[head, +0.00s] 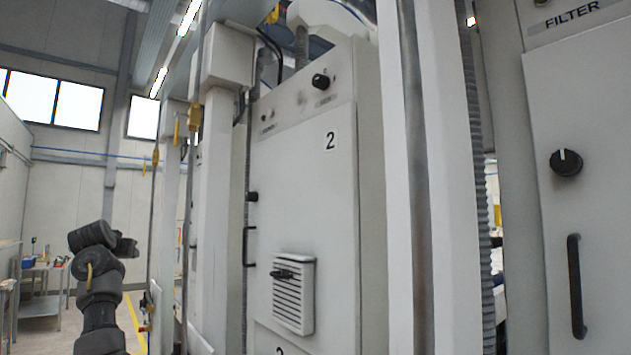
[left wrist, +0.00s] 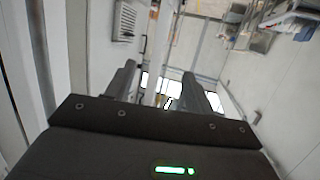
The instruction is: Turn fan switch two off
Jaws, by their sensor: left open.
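A grey cabinet door marked 2 (head: 300,210) stands in the middle of the head view. A black rotary knob (head: 320,81) sits on the strip above the door, near its right end. Small marks beside the knob are too small to read, so I cannot tell its setting. My left arm rises at the lower left of the head view, well apart from the cabinet. My left gripper shows in the left wrist view (left wrist: 161,78), with its two fingers apart and nothing between them. My right gripper is in neither view.
A second cabinet labelled FILTER (head: 572,14) stands at right, with a black knob (head: 566,162) and a black handle (head: 577,286). White posts (head: 447,180) stand between the cabinets. A louvred vent (head: 293,297) juts from door 2. Open floor lies at left, before a metal table (head: 40,290).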

